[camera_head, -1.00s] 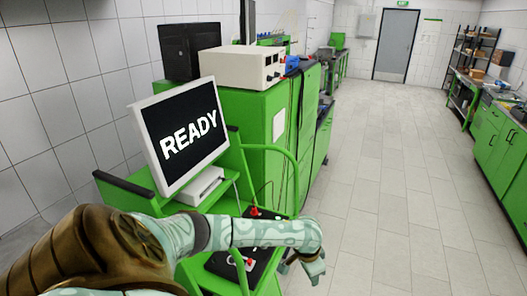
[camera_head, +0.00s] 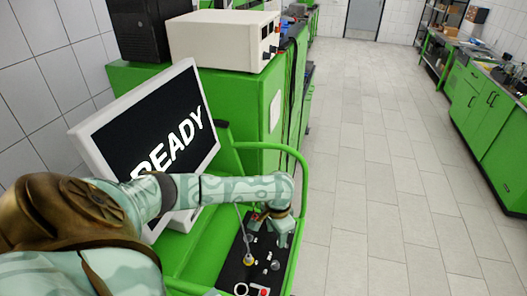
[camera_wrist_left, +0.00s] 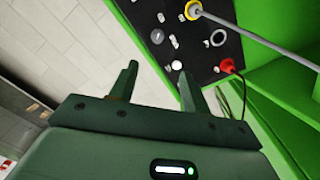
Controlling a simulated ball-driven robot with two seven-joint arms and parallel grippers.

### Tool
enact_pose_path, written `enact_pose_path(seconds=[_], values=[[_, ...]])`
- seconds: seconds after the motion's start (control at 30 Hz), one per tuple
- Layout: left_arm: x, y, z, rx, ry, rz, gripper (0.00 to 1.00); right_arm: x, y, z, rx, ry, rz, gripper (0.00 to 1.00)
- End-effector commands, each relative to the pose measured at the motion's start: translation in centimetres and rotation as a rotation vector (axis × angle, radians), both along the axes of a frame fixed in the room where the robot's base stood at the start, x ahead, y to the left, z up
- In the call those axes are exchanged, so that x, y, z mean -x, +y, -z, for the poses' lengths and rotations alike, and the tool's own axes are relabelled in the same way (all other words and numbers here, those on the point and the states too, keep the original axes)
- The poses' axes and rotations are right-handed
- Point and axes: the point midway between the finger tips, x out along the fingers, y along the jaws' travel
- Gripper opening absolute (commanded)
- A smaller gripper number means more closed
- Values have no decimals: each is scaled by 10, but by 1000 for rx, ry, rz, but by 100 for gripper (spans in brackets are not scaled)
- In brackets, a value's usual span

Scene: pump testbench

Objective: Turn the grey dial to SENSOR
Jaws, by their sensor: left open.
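A small round grey knob (camera_wrist_left: 157,36), which looks like the grey dial, sits on the black panel (camera_wrist_left: 212,60). It also shows in the head view (camera_head: 275,265). Its pointer and the SENSOR label are too small to read. My left gripper (camera_wrist_left: 158,70) is open and empty, with its fingers apart and clear of that knob. In the head view my left gripper (camera_head: 281,238) hangs over the far part of the panel and hides some of it. A white round knob (camera_wrist_left: 177,65) lies near one fingertip. My right gripper is not in view.
A grey rod rises from a yellow-ringed socket (camera_wrist_left: 194,12). A red plug (camera_wrist_left: 228,66) with a cable and a grey ring (camera_wrist_left: 217,37) are nearby. A green rail (camera_head: 302,180) edges the cart. The monitor (camera_head: 150,140) reads READY. The floor at right is clear.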

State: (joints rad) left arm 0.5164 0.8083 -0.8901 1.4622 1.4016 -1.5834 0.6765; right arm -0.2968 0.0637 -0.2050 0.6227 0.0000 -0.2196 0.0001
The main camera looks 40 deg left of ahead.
Motion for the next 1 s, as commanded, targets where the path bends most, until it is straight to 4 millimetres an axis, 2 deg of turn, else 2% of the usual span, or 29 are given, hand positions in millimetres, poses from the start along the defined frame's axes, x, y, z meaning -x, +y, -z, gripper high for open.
enact_pose_path(seconds=[0.17, 0.43, 0.5, 0.6, 0.8, 1.0], values=[[1, -2, 18, 2, 4, -1, 48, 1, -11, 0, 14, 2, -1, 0], [2, -2, 85, 0, 4, -1, 48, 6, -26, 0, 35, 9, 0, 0], [1, -2, 109, -1, 2, 0, 48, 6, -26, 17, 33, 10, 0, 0], [1, -1, 131, -1, 0, 2, 48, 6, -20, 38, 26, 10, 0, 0], [0, -2, 155, -1, -1, 2, 48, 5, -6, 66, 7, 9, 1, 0], [0, -2, 163, 0, -1, 2, 48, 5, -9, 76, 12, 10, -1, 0]])
